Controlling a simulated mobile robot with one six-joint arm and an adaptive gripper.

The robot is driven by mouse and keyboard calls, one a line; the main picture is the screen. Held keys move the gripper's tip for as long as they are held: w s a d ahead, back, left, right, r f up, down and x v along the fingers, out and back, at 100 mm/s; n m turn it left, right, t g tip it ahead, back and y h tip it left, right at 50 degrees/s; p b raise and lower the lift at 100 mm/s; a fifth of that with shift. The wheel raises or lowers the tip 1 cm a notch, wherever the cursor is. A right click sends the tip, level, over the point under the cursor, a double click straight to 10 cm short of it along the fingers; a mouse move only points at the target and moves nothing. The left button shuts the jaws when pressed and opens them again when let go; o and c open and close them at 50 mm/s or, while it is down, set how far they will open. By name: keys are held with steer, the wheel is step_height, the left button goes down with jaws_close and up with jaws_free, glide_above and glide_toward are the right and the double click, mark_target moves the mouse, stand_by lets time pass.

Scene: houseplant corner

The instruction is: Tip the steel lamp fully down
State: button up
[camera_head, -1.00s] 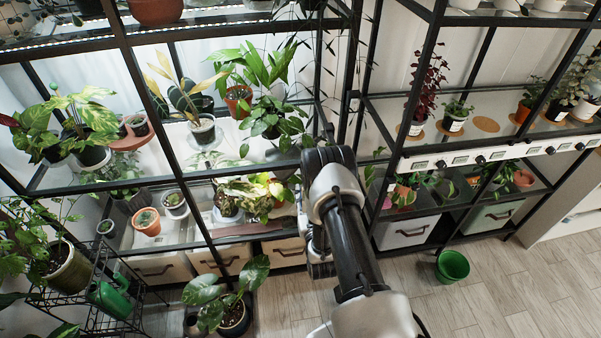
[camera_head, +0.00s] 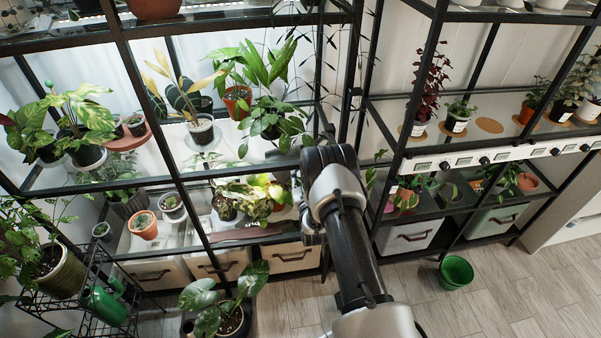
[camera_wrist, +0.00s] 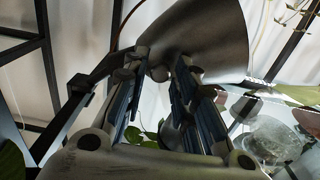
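The steel lamp (camera_wrist: 205,38) shows in the wrist view as a dark grey metal shade, large and close, across the upper middle. Its rim runs just beyond my fingertips. My gripper (camera_wrist: 158,76) has its two fingers apart, with a gap between them. The fingertips overlap the lower left part of the shade in the picture; I cannot tell whether they touch it. In the head view my own arm hides the lamp and most of my gripper, which is at the front of the plant shelves.
Black-framed glass shelves with potted plants (camera_head: 202,130) stand left and right of my arm. A black wire stand (camera_head: 75,315) is at lower left. A green pot (camera_head: 456,271) stands on the floor at right. Wooden floor (camera_head: 500,305) is clear around it.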

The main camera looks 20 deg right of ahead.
jaws_close()
